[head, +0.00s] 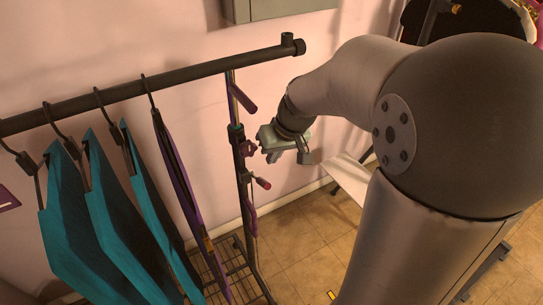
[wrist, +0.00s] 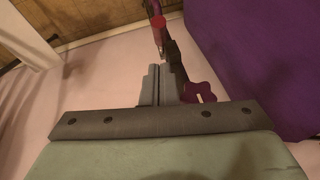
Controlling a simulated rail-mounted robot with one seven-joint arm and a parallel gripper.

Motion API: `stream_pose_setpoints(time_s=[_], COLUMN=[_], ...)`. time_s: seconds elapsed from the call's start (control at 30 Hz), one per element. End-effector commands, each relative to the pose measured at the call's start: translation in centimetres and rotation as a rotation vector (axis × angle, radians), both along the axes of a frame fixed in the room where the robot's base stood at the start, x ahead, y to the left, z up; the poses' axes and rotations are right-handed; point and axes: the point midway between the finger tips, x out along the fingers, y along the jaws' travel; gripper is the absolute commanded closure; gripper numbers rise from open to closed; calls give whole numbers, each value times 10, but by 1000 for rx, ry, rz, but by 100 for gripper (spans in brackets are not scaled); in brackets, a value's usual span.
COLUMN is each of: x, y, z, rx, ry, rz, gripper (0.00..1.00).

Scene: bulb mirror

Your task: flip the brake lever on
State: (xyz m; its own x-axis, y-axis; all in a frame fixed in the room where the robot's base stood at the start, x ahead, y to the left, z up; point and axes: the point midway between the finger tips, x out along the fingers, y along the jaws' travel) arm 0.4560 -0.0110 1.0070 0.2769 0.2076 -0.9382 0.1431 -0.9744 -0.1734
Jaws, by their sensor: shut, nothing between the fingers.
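A small lever with a red tip (head: 263,183) sticks out from the dark upright post (head: 241,165) of the clothes rack. It looks like the brake lever, and it also shows at the top of the wrist view, where its red tip (wrist: 159,22) lies just beyond my fingers. A purple knob (head: 250,148) sits on the post above it and shows right of my fingertips in the wrist view (wrist: 198,93). My gripper (head: 272,157) is beside the post, above the red-tipped lever. Its fingers (wrist: 158,72) are closed together and empty. Whether they touch the lever cannot be told.
The rack's top bar (head: 150,88) carries teal garments (head: 85,225) and a purple one (head: 180,175) left of the post. Another purple handle (head: 243,95) angles off the post higher up. The wall stands close behind.

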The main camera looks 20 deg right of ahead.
Motion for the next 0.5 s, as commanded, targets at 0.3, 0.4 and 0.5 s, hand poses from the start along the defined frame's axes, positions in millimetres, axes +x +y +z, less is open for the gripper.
stream_pose_setpoints(time_s=[0.3,0.4,0.5], x=[15,19,21], y=[12,15,16], z=[-54,-65,-71], rx=[1,2,1], ry=[5,3,2], rz=[1,0,1], gripper=[100,100,100])
